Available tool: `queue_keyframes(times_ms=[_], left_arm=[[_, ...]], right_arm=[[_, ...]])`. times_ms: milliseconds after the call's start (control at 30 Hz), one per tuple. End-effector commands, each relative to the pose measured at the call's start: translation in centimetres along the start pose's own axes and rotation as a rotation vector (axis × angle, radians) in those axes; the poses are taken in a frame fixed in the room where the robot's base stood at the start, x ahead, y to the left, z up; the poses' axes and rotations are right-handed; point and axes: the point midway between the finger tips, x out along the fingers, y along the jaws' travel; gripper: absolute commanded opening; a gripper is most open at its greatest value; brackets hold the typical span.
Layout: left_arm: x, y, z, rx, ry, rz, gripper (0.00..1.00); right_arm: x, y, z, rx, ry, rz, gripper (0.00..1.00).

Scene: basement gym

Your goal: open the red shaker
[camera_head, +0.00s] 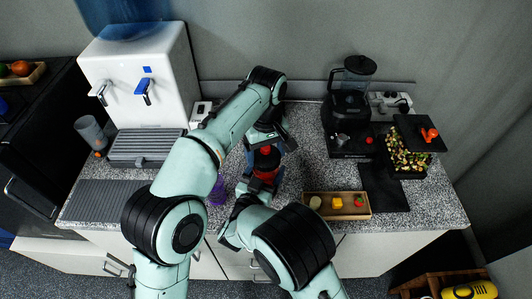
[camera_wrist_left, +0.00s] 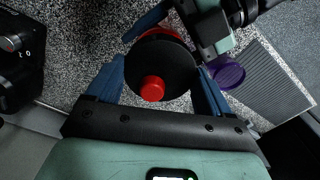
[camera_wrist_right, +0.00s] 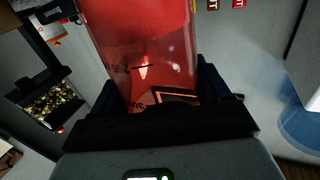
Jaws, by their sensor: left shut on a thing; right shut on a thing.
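The red shaker (camera_head: 265,174) stands upright on the speckled counter, between my two grippers. Its black lid with a red cap (camera_wrist_left: 152,88) shows from above in the left wrist view. My left gripper (camera_head: 266,148) comes down from above, with its blue fingers on either side of the lid, shut on it. My right gripper (camera_head: 254,186) is shut on the shaker's body from the front. The translucent red body (camera_wrist_right: 145,45) fills the space between its fingers in the right wrist view. I cannot tell whether the lid is still seated tightly.
A wooden tray (camera_head: 325,213) with small food pieces lies near the front edge.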

Motion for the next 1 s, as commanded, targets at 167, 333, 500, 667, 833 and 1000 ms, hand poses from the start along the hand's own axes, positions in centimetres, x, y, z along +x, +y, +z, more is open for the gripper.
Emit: queue_keyframes(times_ms=[167,333,500,667,833,1000], left_arm=[[-2.4,0.1,0.0,0.000,0.002,0.003,0.44],[-3.2,0.0,0.0,0.000,0.000,0.001,0.44],[-3.2,0.0,0.0,0.000,0.000,0.000,0.44],[-3.2,0.0,0.0,0.000,0.000,0.001,0.44],[-3.2,0.0,0.0,0.000,0.000,0.001,0.44],[-2.2,-0.1,0.3,0.000,-0.006,-0.002,0.44]], right_arm=[[0.0,0.0,0.0,0.001,-0.001,-0.001,0.00],[0.0,0.0,0.0,0.001,-0.001,-0.001,0.00],[0.0,0.0,0.0,0.001,-0.001,-0.001,0.00],[0.0,0.0,0.0,0.001,-0.001,-0.001,1.00],[-0.1,0.0,0.0,0.001,-0.001,-0.001,1.00],[-1.9,-0.1,0.2,0.000,-0.002,-0.003,1.00]])
